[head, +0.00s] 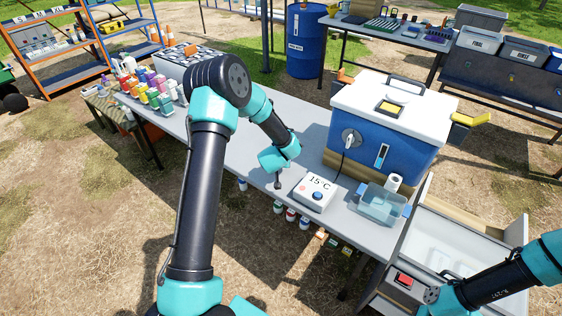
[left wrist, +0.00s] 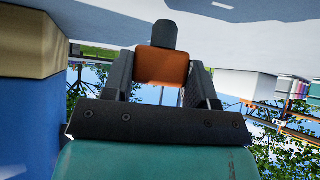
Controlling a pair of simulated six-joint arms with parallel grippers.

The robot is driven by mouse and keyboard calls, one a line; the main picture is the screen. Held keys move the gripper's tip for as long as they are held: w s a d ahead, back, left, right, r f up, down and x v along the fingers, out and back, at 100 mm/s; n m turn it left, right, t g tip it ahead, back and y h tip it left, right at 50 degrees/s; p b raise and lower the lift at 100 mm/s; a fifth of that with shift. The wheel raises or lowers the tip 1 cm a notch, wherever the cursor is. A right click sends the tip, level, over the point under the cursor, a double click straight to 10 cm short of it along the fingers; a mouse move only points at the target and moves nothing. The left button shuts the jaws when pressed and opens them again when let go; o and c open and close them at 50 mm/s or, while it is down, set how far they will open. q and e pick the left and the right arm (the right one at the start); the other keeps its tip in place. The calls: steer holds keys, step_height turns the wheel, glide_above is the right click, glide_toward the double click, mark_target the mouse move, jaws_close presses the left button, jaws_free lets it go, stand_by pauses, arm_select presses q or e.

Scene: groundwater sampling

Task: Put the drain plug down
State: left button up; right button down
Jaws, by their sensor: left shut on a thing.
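My left gripper (head: 278,176) is over the grey table, left of the white 15 °C control box (head: 316,193) and in front of the blue cooler (head: 377,131). In the left wrist view the gripper (left wrist: 161,72) is shut on the drain plug (left wrist: 162,66), an orange block with a dark, rounded end. That dark end points away from the gripper toward the pale table surface (left wrist: 240,35). I cannot tell whether it touches the table. In the head view the plug is too small and hidden to make out clearly. My right gripper is out of view.
Coloured bottles (head: 153,93) crowd the far left end. Several capped bottles (head: 291,214) sit below the front edge. The middle of the table (head: 300,125) is clear.

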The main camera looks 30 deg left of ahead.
arm_select(q)
steer(key=shift+f, duration=0.35)
steer(key=shift+f, duration=0.65)
steer(key=o, duration=0.8)
steer(key=shift+o, duration=0.2)
steer(key=shift+r, duration=0.2)
steer(key=shift+r, duration=0.25)
steer(key=v, duration=1.2)
steer(key=shift+r, duration=0.2)
steer(key=shift+f, duration=0.1)
